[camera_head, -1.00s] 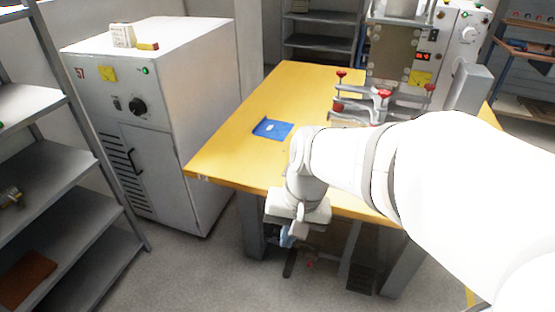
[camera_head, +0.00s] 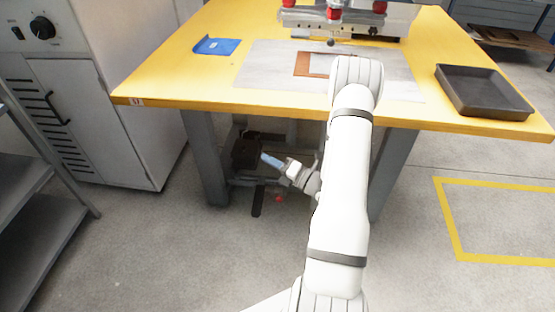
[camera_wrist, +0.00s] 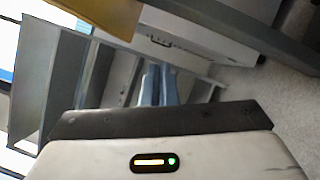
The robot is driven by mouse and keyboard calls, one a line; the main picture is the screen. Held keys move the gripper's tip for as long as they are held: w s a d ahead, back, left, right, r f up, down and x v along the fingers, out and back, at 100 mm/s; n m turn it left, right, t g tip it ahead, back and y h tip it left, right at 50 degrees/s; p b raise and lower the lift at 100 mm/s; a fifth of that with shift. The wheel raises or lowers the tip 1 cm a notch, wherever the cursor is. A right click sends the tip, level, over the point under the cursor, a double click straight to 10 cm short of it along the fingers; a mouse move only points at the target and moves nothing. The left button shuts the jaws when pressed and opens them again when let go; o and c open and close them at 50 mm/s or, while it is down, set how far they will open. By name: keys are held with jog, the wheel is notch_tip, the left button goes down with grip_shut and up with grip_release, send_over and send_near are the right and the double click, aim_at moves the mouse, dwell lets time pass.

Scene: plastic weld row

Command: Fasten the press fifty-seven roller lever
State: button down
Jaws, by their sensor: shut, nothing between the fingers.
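My gripper (camera_head: 266,159) is low in front of the yellow table (camera_head: 190,75), below its front edge. Its blue fingers point left and are shut with nothing between them. They also show close together in the wrist view (camera_wrist: 159,86). A dark box-like part (camera_head: 247,151) is under the table, just left of the fingertips; I cannot tell if they touch. A small red part (camera_head: 279,198) and a dark upright strip (camera_head: 257,201) are lower down. I cannot make out a roller lever for certain. Only the press's lower part (camera_head: 345,20) shows, on the table's far side.
A grey cabinet (camera_head: 120,130) stands to the left, with shelves (camera_head: 35,235) nearer. Table legs (camera_head: 204,155) flank the gripper. The floor in front is open.

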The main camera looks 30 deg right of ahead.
jog(key=s+d+f+m+t+h+b, duration=0.1)
jog(key=d+f+m+t+h+b, duration=0.1)
jog(key=d+f+m+h, duration=0.4)
notch_tip(320, 180, down, 4)
jog(key=shift+s+d+f+m+t+h, duration=0.15)
jog(key=shift+d+m+t+h, duration=0.25)
jog(key=shift+d+m, duration=0.45)
jog(key=b, duration=0.3)
send_near(270, 140)
jog(key=w+a, duration=0.2)
jog(key=a, duration=0.1)
jog(key=shift+w+d+r+b, duration=0.1)
jog(key=shift+w+d+b, duration=0.2)
jog(key=shift+w, duration=0.3)
jog(key=shift+w+d+r+b, duration=0.1)
jog(key=shift+w+d+b, duration=0.2)
jog(key=shift+w, duration=0.3)
jog(key=shift+w+d+r+b, duration=0.1)
jog(key=shift+w+d+b, duration=0.15)
jog(key=shift+w, duration=0.35)
jog(key=shift+f, duration=0.1)
